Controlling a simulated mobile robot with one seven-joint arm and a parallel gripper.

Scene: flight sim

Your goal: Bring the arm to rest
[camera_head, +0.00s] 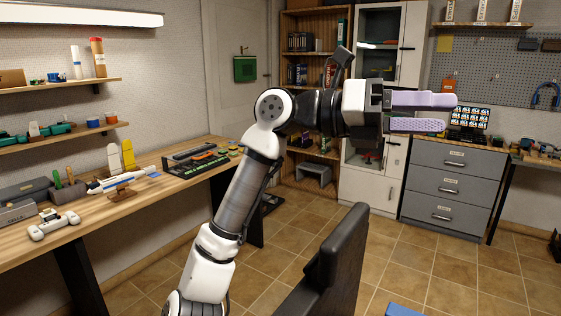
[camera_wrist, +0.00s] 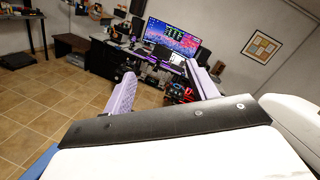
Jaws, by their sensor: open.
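My arm rises from the bottom of the head view and bends at the elbow, with its forearm reaching right. My gripper (camera_head: 448,113) is at the end, about level, with two pale purple fingers apart and nothing between them. The fingers also show in the wrist view (camera_wrist: 165,90), spread apart with a gap between them. In the head view the gripper is in the air, in front of the grey drawer cabinet (camera_head: 452,190) and the wall behind it. It appears to touch nothing.
A wooden workbench (camera_head: 105,205) with models and tools runs along the left. A black chair back (camera_head: 335,260) stands close to my arm at the lower middle. The wrist view shows a desk with a monitor (camera_wrist: 172,38) beyond the fingers. Tiled floor (camera_head: 440,270) is open at right.

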